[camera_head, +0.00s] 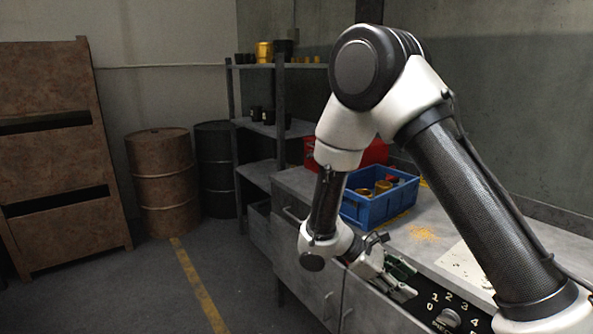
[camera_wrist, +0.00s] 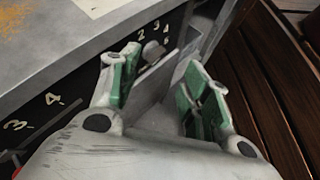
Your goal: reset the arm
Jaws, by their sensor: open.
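My gripper (camera_head: 402,281) hangs low in front of the grey workbench's front edge, close to a black numbered panel. It also shows in the wrist view (camera_wrist: 168,70), with two green-padded fingers spread apart and nothing between them. The black panel (camera_head: 478,316) carries white numbers and a grey knob (camera_head: 448,318). In the wrist view the knob (camera_wrist: 152,52) lies beyond the left finger, and I see no contact with it.
A blue crate (camera_head: 379,204) with metal parts stands on the grey workbench (camera_head: 405,238), with a red crate (camera_head: 372,152) behind. A shelf (camera_head: 262,128), rusty barrel (camera_head: 160,180) and dark barrel (camera_head: 215,165) stand further back. Brown slats (camera_wrist: 262,80) lie right in the wrist view.

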